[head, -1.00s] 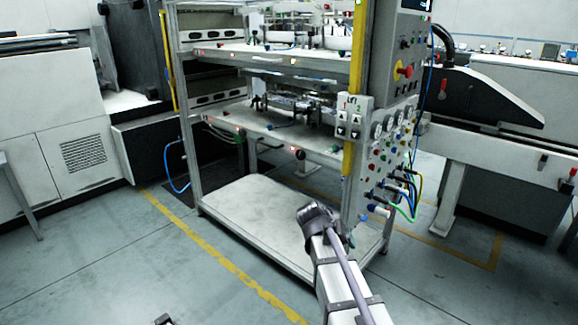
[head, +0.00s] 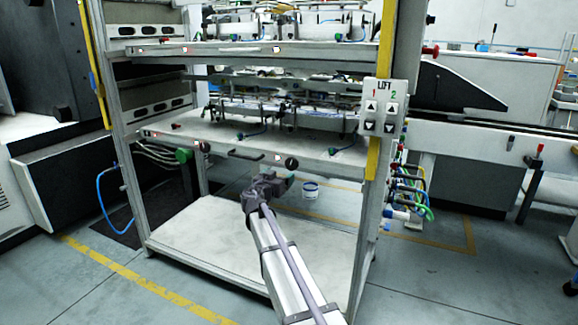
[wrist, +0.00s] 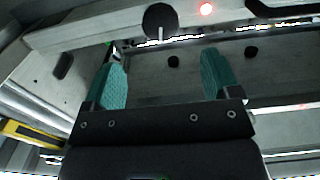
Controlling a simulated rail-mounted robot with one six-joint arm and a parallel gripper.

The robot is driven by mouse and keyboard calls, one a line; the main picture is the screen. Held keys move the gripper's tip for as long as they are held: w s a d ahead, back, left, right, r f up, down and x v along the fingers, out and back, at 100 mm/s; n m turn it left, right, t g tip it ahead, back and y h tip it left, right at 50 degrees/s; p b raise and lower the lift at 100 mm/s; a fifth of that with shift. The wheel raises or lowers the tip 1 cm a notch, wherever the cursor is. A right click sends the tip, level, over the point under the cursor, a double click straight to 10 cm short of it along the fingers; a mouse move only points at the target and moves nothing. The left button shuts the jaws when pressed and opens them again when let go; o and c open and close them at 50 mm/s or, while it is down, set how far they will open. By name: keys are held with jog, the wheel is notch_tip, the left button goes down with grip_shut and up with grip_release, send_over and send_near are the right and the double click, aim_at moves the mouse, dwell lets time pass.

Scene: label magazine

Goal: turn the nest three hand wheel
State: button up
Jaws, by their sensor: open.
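A round black hand wheel (head: 291,163) sits on the front edge of the lower shelf, beside a small lit lamp (head: 277,157). No nest number is readable on it. A round black knob (wrist: 160,20) on a short stem shows in the wrist view, ahead of and between the fingers, near a red lamp (wrist: 206,9); it looks like the same wheel. My gripper (head: 285,181) is just below the wheel in the head view. In the wrist view my gripper (wrist: 164,62) has its two teal fingers wide apart, with nothing between them.
A green round knob (head: 183,155) and a bar handle (head: 246,154) sit further left on the same shelf edge. A lift button box (head: 383,106) hangs on the yellow-edged right post. The frame's bottom plate (head: 200,235) is bare.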

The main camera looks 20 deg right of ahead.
aim_at(291, 165)
jog(key=x, duration=1)
jog(key=shift+w+d, duration=0.25)
jog(key=shift+d, duration=0.05)
jog(key=shift+c, duration=0.5)
jog(key=c, duration=0.8)
jog(key=shift+n, duration=0.3)
jog(key=n, duration=1)
jog(key=shift+s+d+r+n, duration=0.1)
jog(key=shift+n, duration=0.2)
jog(key=n, duration=0.6)
